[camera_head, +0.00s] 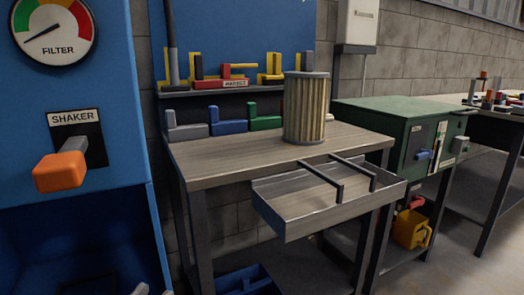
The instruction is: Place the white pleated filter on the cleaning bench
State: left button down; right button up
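A pleated filter (305,108), a cream-tan upright cylinder with grey end caps, stands on the back right part of a wood-topped bench (225,160). No gripper touches it. The bench has dark metal legs. A shallow grey tray (290,213) with two dark bars across it sticks out from the bench's front right. I cannot tell from this view whether this bench is the cleaning bench. Neither of my grippers can be made out. Small pale shapes at the bottom edge, left of centre, are too cut off to identify.
A blue cabinet (120,150) with a filter gauge (55,30) and an orange shaker handle (62,171) stands at left. Coloured parts fill a shelf (235,90) behind the bench. A green cabinet (390,112) adjoins at right. The bench's left top is clear.

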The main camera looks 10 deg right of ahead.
aim_at(221, 153)
jog(key=u, duration=1.85)
jog(key=k, duration=1.05)
jog(key=z, duration=1.75)
